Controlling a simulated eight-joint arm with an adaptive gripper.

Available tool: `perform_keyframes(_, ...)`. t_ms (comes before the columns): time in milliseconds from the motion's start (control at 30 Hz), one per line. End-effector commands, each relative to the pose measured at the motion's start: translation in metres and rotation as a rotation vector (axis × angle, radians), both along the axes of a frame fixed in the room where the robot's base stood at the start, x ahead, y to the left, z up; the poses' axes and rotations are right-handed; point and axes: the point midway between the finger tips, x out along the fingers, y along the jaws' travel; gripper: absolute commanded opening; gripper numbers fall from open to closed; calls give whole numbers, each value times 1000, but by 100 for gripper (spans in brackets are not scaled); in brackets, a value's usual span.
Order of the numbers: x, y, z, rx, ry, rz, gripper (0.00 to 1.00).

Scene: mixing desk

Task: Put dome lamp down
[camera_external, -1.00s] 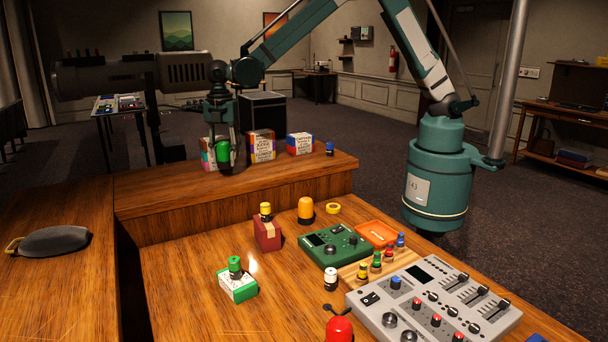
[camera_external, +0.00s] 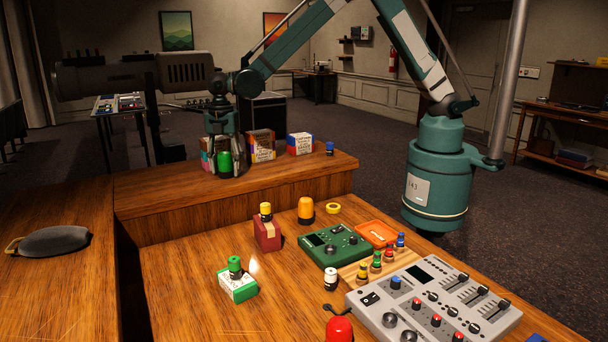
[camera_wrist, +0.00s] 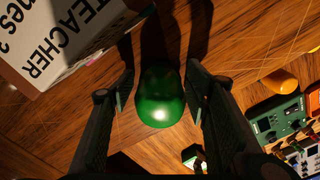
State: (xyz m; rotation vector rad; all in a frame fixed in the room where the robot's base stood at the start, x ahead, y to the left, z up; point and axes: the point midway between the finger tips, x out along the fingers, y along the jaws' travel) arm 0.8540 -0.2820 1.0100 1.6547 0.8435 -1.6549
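The dome lamp (camera_external: 225,163) is green with a rounded top. It is upright at the raised back shelf (camera_external: 290,174), in front of the boxes. My gripper (camera_external: 225,168) points down with one finger on each side of it.
Printed boxes stand close by: one (camera_external: 206,158) behind my gripper, one (camera_external: 261,146) to its right, and another (camera_external: 300,144) farther right. A blue-topped piece (camera_external: 329,148) is near the shelf's right end. The shelf's front strip is clear. An orange dome (camera_external: 306,208) stands on the lower desk.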

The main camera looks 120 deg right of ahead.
Motion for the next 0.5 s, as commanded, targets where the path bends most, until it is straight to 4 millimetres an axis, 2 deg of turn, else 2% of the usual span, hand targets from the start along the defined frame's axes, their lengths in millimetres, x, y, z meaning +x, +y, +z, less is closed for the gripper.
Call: perform_keyframes(500,0,0,4,0,0,0,50)
